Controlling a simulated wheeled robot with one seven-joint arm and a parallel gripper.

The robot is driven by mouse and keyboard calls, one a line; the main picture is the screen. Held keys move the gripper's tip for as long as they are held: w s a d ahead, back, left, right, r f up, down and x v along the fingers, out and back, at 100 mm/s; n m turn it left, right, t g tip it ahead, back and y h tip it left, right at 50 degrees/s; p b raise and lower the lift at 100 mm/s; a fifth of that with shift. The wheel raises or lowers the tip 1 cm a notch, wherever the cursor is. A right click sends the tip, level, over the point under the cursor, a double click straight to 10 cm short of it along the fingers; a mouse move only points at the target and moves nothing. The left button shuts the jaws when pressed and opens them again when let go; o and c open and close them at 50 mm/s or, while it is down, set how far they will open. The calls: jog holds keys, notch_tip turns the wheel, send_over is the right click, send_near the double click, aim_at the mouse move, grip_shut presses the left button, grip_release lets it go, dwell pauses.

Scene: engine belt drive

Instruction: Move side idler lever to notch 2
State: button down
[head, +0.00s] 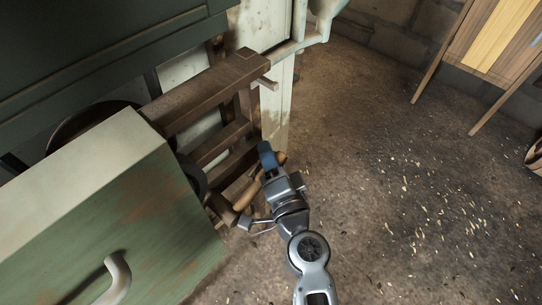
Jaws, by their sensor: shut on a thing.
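A light wooden lever (247,194) sticks out low from the side of the dark timber frame and slants up to the right. I take it to be the side idler lever. My gripper (268,158) is at its upper end, with blue fingertips shut on the lever near its rounded tip. The fingers and wrist cover part of the lever. The notches cannot be made out in this view, so I cannot tell which one the lever is in.
The brown timber frame (205,92) stands left of my gripper, with a short peg (266,82) at its upper corner. A green box with a pale top (95,165) fills the lower left. A slatted wooden piece (492,45) stands at upper right. The floor (390,190) between is open, with scattered chips.

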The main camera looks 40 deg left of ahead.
notch_tip(320, 180, down, 7)
jog(key=m+g+h+p, duration=0.2)
jog(key=m+p, duration=0.2)
jog(key=shift+w, duration=0.25)
jog(key=c, duration=0.8)
grip_release()
jog(key=shift+r, duration=0.1)
jog(key=shift+p+v, duration=0.8)
jog(key=shift+v, duration=3.15)
jog(key=shift+w, duration=0.15)
